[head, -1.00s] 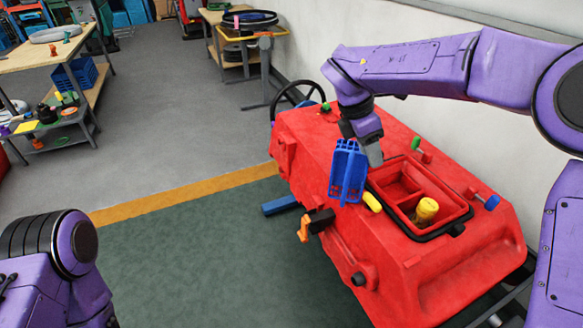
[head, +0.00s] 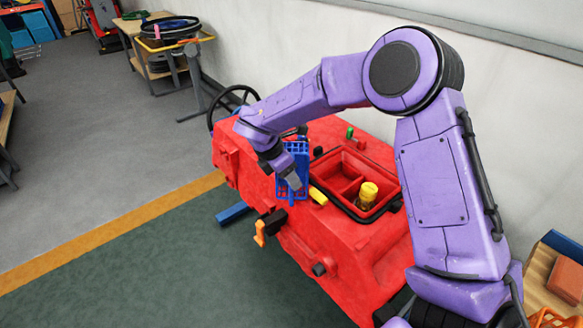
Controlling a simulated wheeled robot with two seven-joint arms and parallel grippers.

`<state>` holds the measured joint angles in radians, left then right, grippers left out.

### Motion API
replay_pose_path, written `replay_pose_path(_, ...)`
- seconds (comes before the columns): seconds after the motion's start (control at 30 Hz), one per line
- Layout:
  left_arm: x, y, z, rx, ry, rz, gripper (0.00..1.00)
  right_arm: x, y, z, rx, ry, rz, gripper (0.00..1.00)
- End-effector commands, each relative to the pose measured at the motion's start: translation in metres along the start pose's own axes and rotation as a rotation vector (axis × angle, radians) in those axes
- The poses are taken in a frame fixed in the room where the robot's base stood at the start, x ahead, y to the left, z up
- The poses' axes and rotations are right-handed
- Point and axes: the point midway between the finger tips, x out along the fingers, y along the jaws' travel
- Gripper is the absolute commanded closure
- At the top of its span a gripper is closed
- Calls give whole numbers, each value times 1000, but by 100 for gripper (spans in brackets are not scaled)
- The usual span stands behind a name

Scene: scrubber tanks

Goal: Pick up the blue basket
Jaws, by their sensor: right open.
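A blue basket (head: 300,152) with slotted sides is at the near side of the red scrubber tank (head: 350,240), left of its open compartment. My right gripper (head: 295,184) reaches down from the upper left and is open. Its grey finger overlaps the front of the basket in the picture and covers part of it. I cannot tell whether the finger touches the basket. My left gripper is out of view.
A yellow handle (head: 318,196) lies just right of the basket. The open red compartment (head: 345,170) holds a yellow-capped part (head: 368,192). An orange-black lever (head: 268,224) sticks out below. A black steering wheel (head: 232,100) stands behind. Green floor (head: 120,270) is clear at left.

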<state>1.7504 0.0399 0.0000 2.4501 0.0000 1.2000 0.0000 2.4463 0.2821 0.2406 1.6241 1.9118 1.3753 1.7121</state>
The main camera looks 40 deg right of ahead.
Motion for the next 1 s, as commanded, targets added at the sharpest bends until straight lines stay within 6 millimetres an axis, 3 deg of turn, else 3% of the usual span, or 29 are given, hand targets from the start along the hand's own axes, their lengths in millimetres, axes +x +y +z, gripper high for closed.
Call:
replay_pose_path(0.2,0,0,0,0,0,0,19,3,0,0,1,0,0,56)
replay_pose_path(0.27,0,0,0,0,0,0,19,3,0,0,1,0,0,72)
replay_pose_path(0.33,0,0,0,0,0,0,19,2,0,0,1,0,0,95)
replay_pose_path(0.37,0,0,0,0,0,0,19,2,0,0,1,0,0,100)
replay_pose_path(0.67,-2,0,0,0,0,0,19,0,0,1,1,0,1,100)
replay_pose_path(1.0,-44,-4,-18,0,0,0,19,-71,-6,30,3,2,3,100)
